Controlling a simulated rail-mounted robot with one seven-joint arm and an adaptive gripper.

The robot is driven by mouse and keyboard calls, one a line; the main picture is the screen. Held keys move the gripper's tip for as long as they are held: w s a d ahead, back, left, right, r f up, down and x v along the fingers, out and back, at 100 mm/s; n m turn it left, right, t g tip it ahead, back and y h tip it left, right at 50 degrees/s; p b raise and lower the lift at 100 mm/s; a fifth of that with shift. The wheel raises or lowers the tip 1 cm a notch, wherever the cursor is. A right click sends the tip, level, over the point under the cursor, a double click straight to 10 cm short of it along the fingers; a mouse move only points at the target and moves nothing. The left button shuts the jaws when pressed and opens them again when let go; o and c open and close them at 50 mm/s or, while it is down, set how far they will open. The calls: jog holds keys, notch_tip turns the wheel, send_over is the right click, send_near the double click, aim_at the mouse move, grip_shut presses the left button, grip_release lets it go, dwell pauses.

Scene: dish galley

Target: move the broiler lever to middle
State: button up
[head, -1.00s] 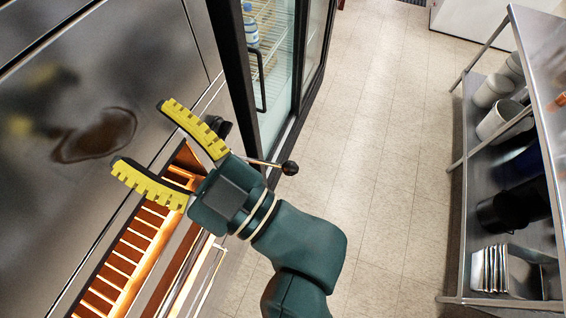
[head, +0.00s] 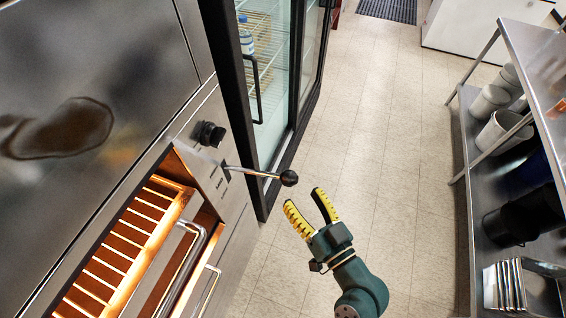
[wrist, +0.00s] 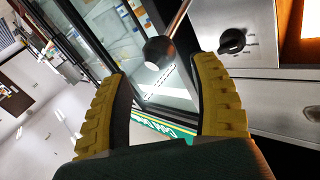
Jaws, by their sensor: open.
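The broiler lever (head: 262,173) is a metal rod with a black ball knob (head: 289,178). It sticks out from the broiler's front panel, below a black dial (head: 209,134). My gripper (head: 306,198) is open and empty, to the right of and below the knob in the head view, apart from it. In the wrist view the knob (wrist: 158,50) shows beyond and between the yellow fingertips of my gripper (wrist: 158,78), with the rod running up to the right. The dial (wrist: 232,41) is also there, at the right. The marks beside the lever are too small to read.
The broiler's glowing grate (head: 125,245) is at lower left, with metal handles (head: 190,250) beside it. A glass-door fridge (head: 270,80) stands behind the lever. A steel shelf (head: 465,170) with pots and dishes is at right. The floor between is clear.

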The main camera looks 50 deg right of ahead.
jog(key=p+x, duration=0.2)
jog(key=x, duration=0.7)
jog(key=shift+p, duration=0.35)
jog(key=shift+w+d+f, duration=0.1)
jog(key=shift+w, duration=0.2)
